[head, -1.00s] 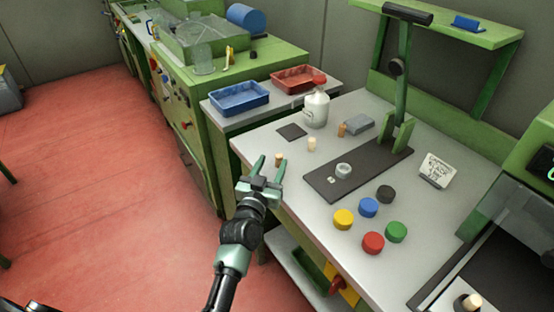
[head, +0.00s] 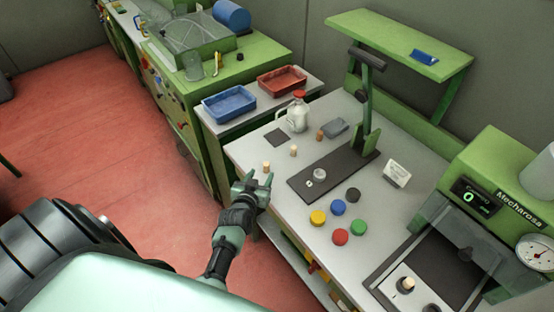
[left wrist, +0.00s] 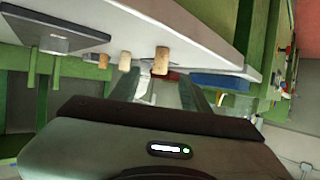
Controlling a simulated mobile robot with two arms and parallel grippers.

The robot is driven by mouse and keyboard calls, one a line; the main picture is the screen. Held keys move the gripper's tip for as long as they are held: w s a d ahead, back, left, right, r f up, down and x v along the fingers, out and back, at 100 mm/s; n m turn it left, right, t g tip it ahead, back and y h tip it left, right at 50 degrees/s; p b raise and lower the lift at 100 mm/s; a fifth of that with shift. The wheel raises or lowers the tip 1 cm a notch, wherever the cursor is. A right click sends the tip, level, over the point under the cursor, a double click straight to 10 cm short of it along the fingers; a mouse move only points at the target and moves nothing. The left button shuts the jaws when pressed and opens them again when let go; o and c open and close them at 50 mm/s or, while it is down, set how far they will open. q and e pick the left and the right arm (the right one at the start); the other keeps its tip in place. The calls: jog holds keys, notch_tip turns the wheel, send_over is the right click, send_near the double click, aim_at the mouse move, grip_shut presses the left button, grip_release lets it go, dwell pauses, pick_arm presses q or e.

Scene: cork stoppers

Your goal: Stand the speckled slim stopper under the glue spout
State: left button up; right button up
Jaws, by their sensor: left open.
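Three corks stand upright on the grey bench. The nearest (head: 266,166) is tan and looks flecked in the left wrist view (left wrist: 161,60). The middle cork (head: 293,150) is paler, and the far one (head: 319,134) is browner. I cannot tell for sure which is the speckled slim stopper. My left gripper (head: 260,177) is open and empty at the bench edge, with the nearest cork just beyond its fingertips. A white bottle (head: 297,117) with a red cap stands behind the corks, beside a dark square pad (head: 275,138). I cannot make out a glue spout clearly.
A green stand (head: 370,125) rises from a dark base plate (head: 300,184) that bears a small ring (head: 319,174). Several coloured round caps lie nearer. Blue (head: 230,104) and red (head: 281,82) trays sit behind. Another cork (head: 408,283) stands on the machine at right.

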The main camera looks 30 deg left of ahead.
aim_at(265, 168)
pick_arm(q)
jog(key=shift+w+a+f+b, duration=0.25)
jog(key=shift+w+f+b, duration=0.35)
jog(key=shift+w+b, duration=0.2)
jog(key=shift+w+a+f+b, duration=0.2)
jog(key=shift+w+b, duration=0.4)
jog(key=shift+w, duration=0.05)
jog(key=b+x, duration=0.3)
jog(key=shift+w, duration=0.15)
jog(key=shift+w+a+b, duration=0.25)
jog(key=shift+w+b, duration=0.1)
jog(key=shift+w, duration=0.25)
grip_shut()
